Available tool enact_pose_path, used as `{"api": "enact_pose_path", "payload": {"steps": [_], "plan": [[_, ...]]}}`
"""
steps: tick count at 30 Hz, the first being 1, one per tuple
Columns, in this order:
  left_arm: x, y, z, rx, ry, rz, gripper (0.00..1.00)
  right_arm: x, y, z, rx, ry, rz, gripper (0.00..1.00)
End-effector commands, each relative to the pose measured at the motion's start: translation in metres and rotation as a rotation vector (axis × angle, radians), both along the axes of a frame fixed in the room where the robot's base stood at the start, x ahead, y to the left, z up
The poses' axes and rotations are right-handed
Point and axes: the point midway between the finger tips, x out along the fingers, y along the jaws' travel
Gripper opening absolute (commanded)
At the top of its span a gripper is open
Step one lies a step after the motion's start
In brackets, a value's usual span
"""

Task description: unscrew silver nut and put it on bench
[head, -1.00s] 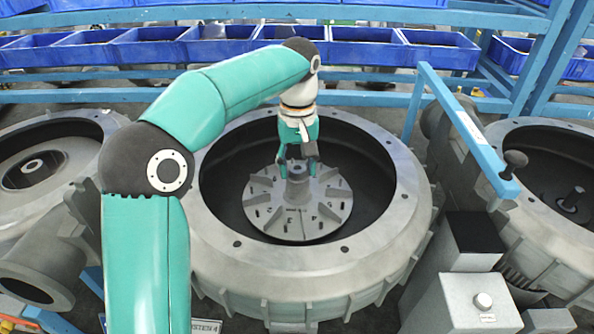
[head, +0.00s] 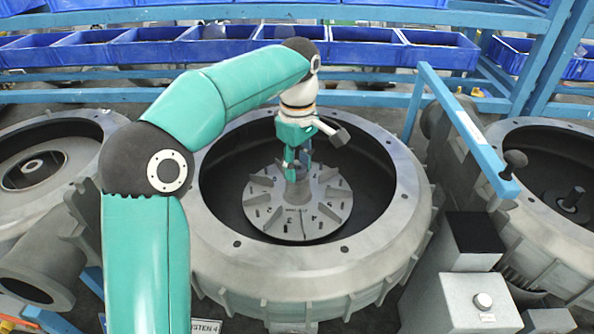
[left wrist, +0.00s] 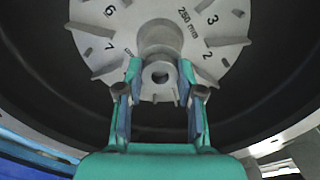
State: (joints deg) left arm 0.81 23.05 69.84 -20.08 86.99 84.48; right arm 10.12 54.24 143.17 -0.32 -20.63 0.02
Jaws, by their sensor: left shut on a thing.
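The silver nut (left wrist: 160,73) shows in the left wrist view as a small grey round piece with a dark hole, between my fingertips. My left gripper (head: 297,168) is shut on it, pointing down over the centre of the grey finned impeller (head: 262,222). The gripper also shows in the left wrist view (left wrist: 159,84), with a finger on each side of the nut. In the head view the fingers mostly hide the nut. The nut is at the hub; I cannot tell how far along the thread it sits. My right gripper is not in view.
The impeller sits inside a large round grey housing (head: 240,265) with a raised rim. Similar housings stand left (head: 20,140) and right (head: 530,205). A blue frame (head: 465,135) and a grey control box (head: 465,300) are at the right. Blue bins (head: 365,52) line the back.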

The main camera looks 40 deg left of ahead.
Motion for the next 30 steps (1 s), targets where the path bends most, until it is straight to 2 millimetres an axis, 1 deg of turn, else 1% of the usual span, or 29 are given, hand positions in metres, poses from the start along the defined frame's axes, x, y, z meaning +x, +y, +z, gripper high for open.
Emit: {"api": "enact_pose_path", "payload": {"steps": [3,24,27,30], "plan": [[-0.0001,0.0000,-0.0002,0.000,0.001,0.180,0.00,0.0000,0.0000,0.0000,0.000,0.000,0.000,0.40],[-0.0002,0.0000,0.0000,0.002,0.002,1.277,0.00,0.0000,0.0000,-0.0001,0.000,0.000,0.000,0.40],[-0.0002,0.0000,0.0001,0.002,0.001,1.407,0.00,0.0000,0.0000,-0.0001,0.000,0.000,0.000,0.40],[-0.0002,0.0000,0.0001,0.002,0.002,1.483,0.00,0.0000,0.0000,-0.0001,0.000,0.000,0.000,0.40]]}}
